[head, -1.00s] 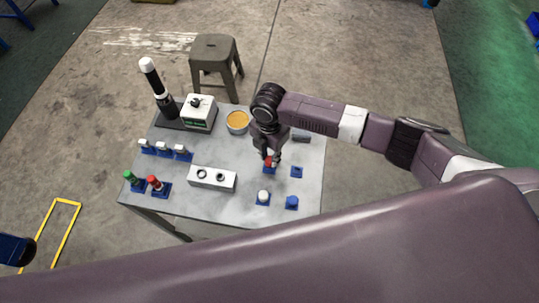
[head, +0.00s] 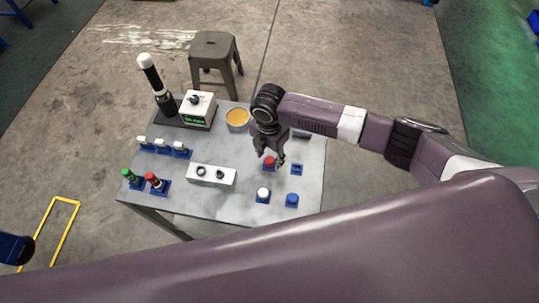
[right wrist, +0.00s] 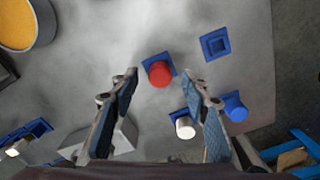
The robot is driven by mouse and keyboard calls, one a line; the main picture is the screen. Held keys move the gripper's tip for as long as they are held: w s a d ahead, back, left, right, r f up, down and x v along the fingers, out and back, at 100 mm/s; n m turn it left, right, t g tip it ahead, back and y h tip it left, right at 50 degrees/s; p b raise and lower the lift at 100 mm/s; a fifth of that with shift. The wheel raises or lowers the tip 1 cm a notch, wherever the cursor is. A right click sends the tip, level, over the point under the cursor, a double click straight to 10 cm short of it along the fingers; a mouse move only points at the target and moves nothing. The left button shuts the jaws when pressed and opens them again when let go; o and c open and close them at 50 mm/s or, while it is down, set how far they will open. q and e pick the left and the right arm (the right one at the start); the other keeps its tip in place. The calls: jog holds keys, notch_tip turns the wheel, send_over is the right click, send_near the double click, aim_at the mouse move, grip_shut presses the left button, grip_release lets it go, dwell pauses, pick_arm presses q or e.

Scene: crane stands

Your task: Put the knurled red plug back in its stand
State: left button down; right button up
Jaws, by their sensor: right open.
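A short red plug (head: 269,160) sits upright in a small square blue stand on the right half of the table. My left gripper is not seen.
An empty blue stand (head: 297,169) lies right of the red plug. A white plug (head: 263,192) and a blue plug (head: 292,199) stand in front. An orange-filled bowl (head: 237,118) stands behind.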

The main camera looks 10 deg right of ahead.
aim_at(270, 160)
notch_tip(270, 160, up, 5)
jog(key=p, duration=0.4)
jog(key=shift+p, duration=0.4)
notch_tip(270, 160, up, 12)
dwell(0.8)
